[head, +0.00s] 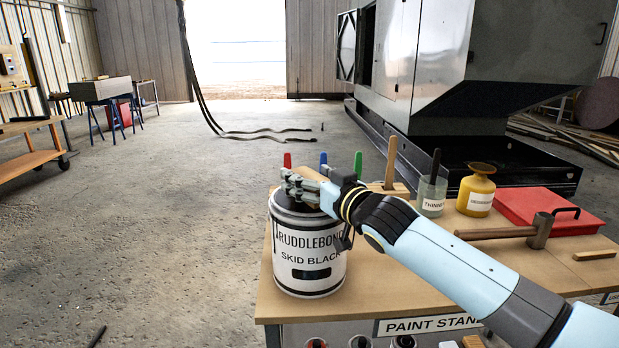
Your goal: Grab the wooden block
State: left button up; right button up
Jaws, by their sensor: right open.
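My right arm reaches in from the right, and its gripper (296,187) is over the top of a white paint can (308,265) lettered "RUDDLEBOND SKID BLACK". The gripper is open; the can's lid is partly hidden beneath it. Which piece is the wooden block is unclear. A light wooden piece (398,187) shows behind my wrist, partly hidden, with a wooden handle (391,160) rising at it. A flat wooden strip (595,255) lies at the bench's right. A small wooden piece (472,342) shows below the bench top, cut by the frame. My left gripper is out of view.
The wooden bench (400,291) also holds a thinner jar (432,195), a yellow pot (476,192), a red case (545,208) and a hammer (539,231). Red, blue and green markers stand behind my gripper. The concrete floor to the left is open.

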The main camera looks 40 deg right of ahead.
jog(key=c, duration=1.3)
jog(key=shift+c, duration=0.6)
